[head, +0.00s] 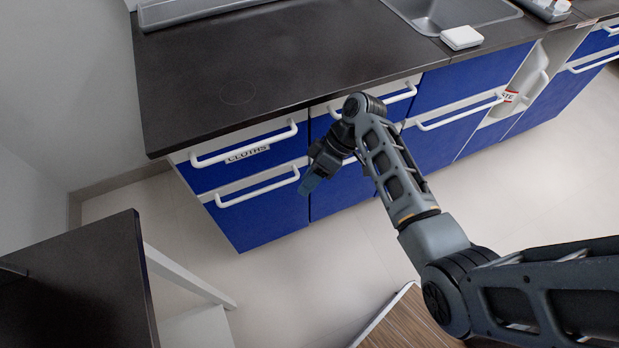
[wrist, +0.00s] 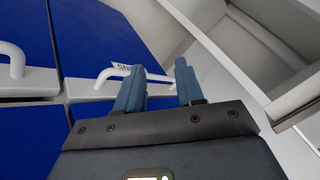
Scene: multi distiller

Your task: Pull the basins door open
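My gripper (head: 310,182) hangs in front of the blue cabinet fronts, near the right end of the lower left handle (head: 258,187). A white handle (wrist: 14,60) is at the left of the wrist view, apart from the fingers. No basins label is readable in the head view, where my arm covers part of the middle cabinet.
The left drawer (head: 210,177) is labelled CLOTHS. All visible fronts look shut. A dark worktop (head: 270,60) with a sink (head: 450,12) runs above. A dark table (head: 80,290) stands at lower left and a wooden surface (head: 410,322) at the bottom. Bare floor lies between.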

